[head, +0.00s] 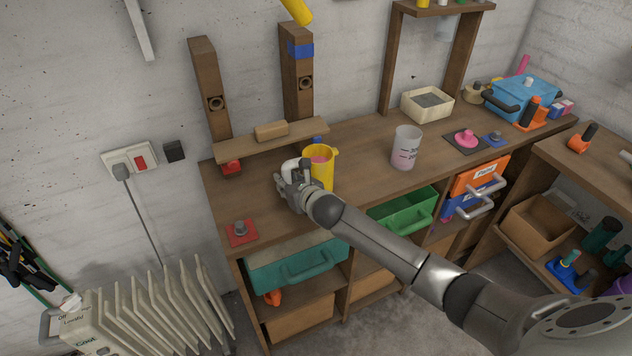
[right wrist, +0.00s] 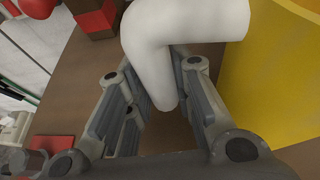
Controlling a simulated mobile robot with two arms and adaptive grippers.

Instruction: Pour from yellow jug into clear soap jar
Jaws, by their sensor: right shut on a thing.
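The yellow jug (head: 325,176) stands upright on the wooden workbench, with something pink showing inside its mouth. Its white handle (head: 290,166) is on its left side. My right gripper (head: 287,183) is at that handle. In the right wrist view, its fingers (right wrist: 162,90) are on both sides of the white handle (right wrist: 190,32), with the yellow jug wall (right wrist: 280,95) to the right. The clear soap jar (head: 405,148), cloudy with pink markings, stands upright on the bench, right of the jug and apart from it. My left gripper is not in view.
A wooden shelf board (head: 270,139) between two posts is just behind the jug. A red piece with a grey knob (head: 240,232) lies at the front left. A cream tray (head: 427,104) and a pink knob on a dark plate (head: 465,138) are beyond the jar. Bench between jug and jar is clear.

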